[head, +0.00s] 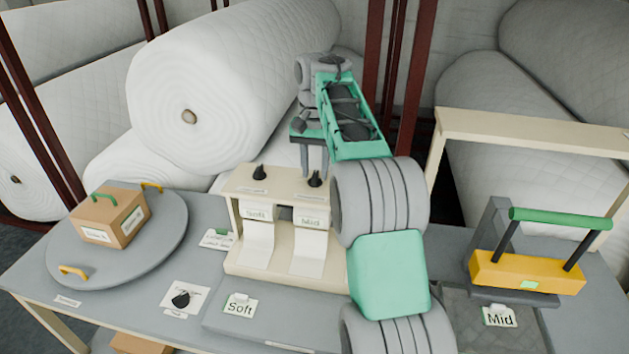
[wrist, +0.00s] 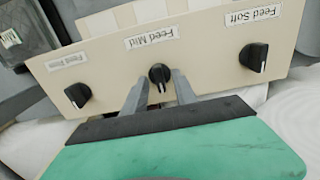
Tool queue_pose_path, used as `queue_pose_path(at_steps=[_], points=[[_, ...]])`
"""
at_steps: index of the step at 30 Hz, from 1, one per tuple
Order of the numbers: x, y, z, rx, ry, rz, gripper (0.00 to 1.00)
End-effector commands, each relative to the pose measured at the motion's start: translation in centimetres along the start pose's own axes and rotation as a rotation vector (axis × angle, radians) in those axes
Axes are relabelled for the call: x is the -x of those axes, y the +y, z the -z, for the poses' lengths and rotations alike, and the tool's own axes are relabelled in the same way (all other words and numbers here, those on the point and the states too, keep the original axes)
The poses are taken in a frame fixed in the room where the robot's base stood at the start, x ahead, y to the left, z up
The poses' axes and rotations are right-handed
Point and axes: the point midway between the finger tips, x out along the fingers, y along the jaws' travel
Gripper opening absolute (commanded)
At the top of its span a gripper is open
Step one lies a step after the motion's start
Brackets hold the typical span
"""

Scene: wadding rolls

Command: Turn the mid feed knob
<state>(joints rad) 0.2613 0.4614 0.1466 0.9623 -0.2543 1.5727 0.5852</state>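The mid feed knob (wrist: 159,74) is black with a pale pointer line, under a "Feed Mid" label on a cream panel (wrist: 110,70) in the wrist view. In the head view it (head: 314,180) stands on top of the cream dispenser (head: 240,183). My gripper (wrist: 161,80) is open, its two grey fingers on either side of the mid knob. Whether they touch it I cannot tell. In the head view my gripper (head: 314,165) points down just above this knob. The soft feed knob (wrist: 253,58) and a third knob (wrist: 77,96) sit apart on either side.
A round grey turntable (head: 110,262) with a cardboard box (head: 110,220) is at left. A black knob on a white plate (head: 181,299) sits in front. A yellow block with a green handle (head: 528,272) stands at right. Large white rolls (head: 230,85) fill the back.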

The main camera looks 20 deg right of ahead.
Motion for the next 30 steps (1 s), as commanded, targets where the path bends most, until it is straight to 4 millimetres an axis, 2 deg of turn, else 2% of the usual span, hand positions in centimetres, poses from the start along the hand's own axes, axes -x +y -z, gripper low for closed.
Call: queue_pose_path(at_steps=[1,9,21,30], points=[[-0.5,0.02,0.01,0.0,0.002,0.001,0.34],[-0.36,0.01,0.02,-0.001,0.002,0.001,0.34],[-0.39,0.02,0.01,-0.001,0.001,0.001,0.01],[-0.4,0.03,0.01,-0.001,0.001,0.0,0.0]])
